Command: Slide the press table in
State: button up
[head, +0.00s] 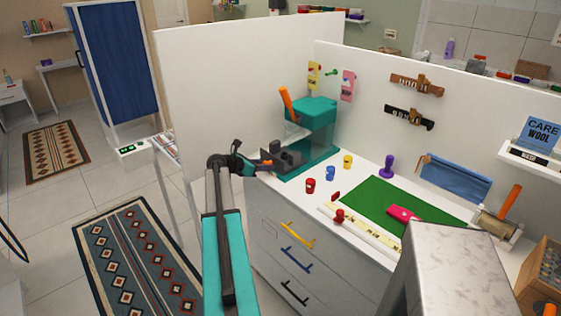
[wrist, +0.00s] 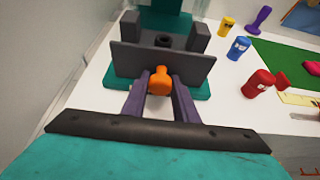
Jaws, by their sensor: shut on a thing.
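The teal press (head: 316,125) stands at the left end of the white worktop, with an orange lever on its upper left. Its dark grey press table (head: 288,158) sits low at the front, sticking out over the teal base. In the wrist view the press table (wrist: 163,60) shows as a plate with two upright blocks and a dark round piece between them. An orange knob (wrist: 159,80) is on its front face. My gripper (head: 262,164) is shut on this knob, with the two fingers (wrist: 160,92) on either side. The far end of the table's travel is hidden.
Red (head: 310,186), blue (head: 330,173) and yellow (head: 347,162) small pots stand right of the press. A white wall panel (head: 235,80) closes the left side.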

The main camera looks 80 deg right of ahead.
aim_at(283, 154)
jog(key=shift+d, duration=0.2)
jog(key=shift+s+d+r+p, duration=0.1)
jog(key=shift+s+d+p, duration=0.1)
jog(key=shift+s+d, duration=0.4)
jog(key=shift+s+d+f+p, duration=0.1)
jog(key=shift+s+d+p, duration=0.15)
jog(key=shift+d, duration=0.6)
jog(key=shift+s+d+r+p, duration=0.15)
jog(key=shift+s+d, duration=0.25)
jog(key=shift+d, duration=0.35)
jog(key=shift+s+d, duration=0.1)
jog(key=shift+s+d+p, duration=0.2)
jog(key=shift+s+d, duration=0.25)
jog(key=shift+d, duration=0.3)
jog(key=shift+s+d+p, duration=0.15)
jog(key=shift+s+d, duration=0.3)
jog(key=shift+d, duration=0.25)
jog(key=shift+s+d+p, duration=0.2)
jog(key=shift+s+d, duration=0.25)
jog(key=shift+d, duration=0.4)
jog(key=shift+s+d+p, duration=0.2)
jog(key=shift+s+d, duration=0.3)
jog(key=shift+d, duration=0.2)
jog(key=shift+s+d+p, duration=0.2)
jog(key=shift+s+d, duration=0.25)
jog(key=shift+d, duration=0.25)
jog(key=o, duration=1)
jog(key=shift+o, duration=0.4)
jog(key=shift+s, duration=0.1)
jog(key=shift+s, duration=0.1)
